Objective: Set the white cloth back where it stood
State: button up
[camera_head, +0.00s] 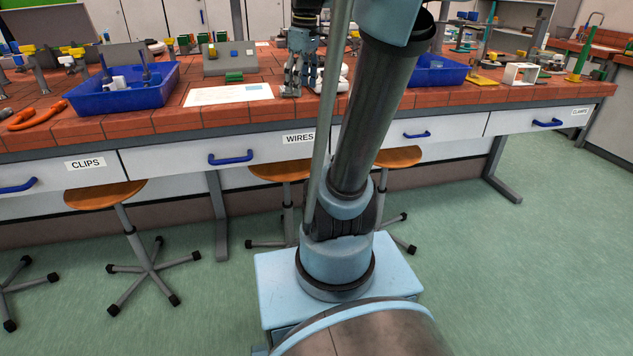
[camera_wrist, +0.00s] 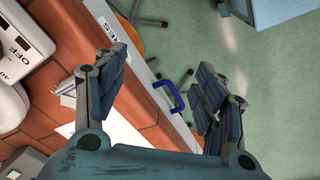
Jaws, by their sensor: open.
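My gripper (camera_wrist: 163,62) is open, its fingers wide apart with nothing between them in the wrist view. It points down near the front edge of the tiled bench, above the WIRES drawer; in the head view it shows small (camera_head: 291,90), partly hidden by my arm. I cannot make out the white cloth for certain. A small, pale, flat thing (camera_wrist: 66,88) lies on the tiles left of the fingers in the wrist view and may be it; the finger covers part of it. A white sheet (camera_head: 228,94) lies flat on the bench, left of my gripper.
A blue tray (camera_head: 125,100) with small parts stands on the left, another (camera_head: 437,76) on the right. A white device marked OFF (camera_wrist: 25,40) is close to my gripper. Drawers with blue handles (camera_head: 231,159) and stools (camera_head: 104,195) line the bench front.

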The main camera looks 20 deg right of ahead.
jog(key=s+f+m, duration=0.4)
jog(key=s+f, duration=0.5)
jog(key=f, duration=0.2)
jog(key=s+f+m+t, duration=0.1)
jog(key=s+f+m, duration=0.4)
jog(key=s+f, duration=0.4)
notch_tip(320, 180, down, 3)
jog(key=shift+d+r+m+h, duration=0.1)
jog(key=shift+d+m+h, duration=0.05)
jog(key=shift+m+h, duration=0.15)
jog(key=shift+w, duration=0.1)
jog(key=shift+w+f, duration=0.2)
jog(key=shift+w, duration=0.25)
